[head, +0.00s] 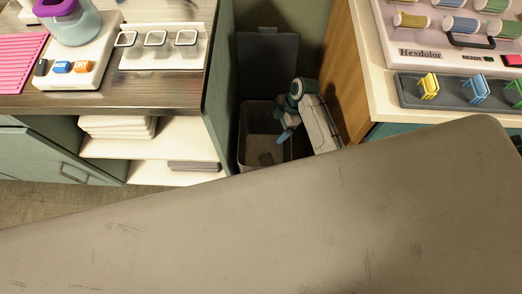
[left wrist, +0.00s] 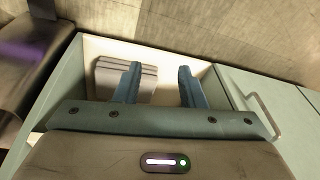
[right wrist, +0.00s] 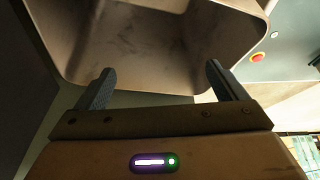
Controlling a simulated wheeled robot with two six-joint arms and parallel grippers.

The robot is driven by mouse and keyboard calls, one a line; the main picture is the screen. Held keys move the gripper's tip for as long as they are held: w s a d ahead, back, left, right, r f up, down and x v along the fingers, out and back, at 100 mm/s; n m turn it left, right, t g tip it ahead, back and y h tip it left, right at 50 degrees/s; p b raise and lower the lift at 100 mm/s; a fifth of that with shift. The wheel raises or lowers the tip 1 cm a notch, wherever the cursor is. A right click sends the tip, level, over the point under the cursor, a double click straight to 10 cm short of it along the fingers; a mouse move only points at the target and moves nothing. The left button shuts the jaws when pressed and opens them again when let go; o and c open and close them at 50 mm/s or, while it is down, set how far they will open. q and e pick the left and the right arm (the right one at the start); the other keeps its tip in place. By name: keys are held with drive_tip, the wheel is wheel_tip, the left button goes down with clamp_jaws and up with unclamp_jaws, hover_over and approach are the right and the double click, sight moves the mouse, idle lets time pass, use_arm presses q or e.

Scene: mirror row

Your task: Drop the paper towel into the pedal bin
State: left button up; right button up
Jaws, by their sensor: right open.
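The pedal bin (head: 250,150) stands in the gap between two cabinets, its dark lid (head: 267,65) raised behind it. My right gripper (head: 283,132) is over the bin opening, pointing down. In the right wrist view the bin (right wrist: 150,45) fills the top, and my right gripper (right wrist: 160,72) is open with nothing between its fingers. A dark patch shows low inside the bin; I cannot tell what it is. I make out no paper towel. My left gripper (left wrist: 160,68) is open and empty, facing a shelf with a grey stack (left wrist: 110,75); the head view does not show it.
White folded cloths (head: 118,125) and a flat grey stack (head: 193,166) lie on the left cabinet's shelves. A device with a jar (head: 75,25) stands on the left counter. Spools (head: 460,25) and a tray of small chairs (head: 450,95) are at the right. Cabinet sides hem in the bin.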

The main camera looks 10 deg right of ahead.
use_arm(q)
drive_tip(key=shift+s+x, duration=0.25)
drive_tip(key=shift+x, duration=0.9)
use_arm(e)
drive_tip(key=v, duration=0.7)
use_arm(q)
drive_tip(key=shift+f, duration=0.1)
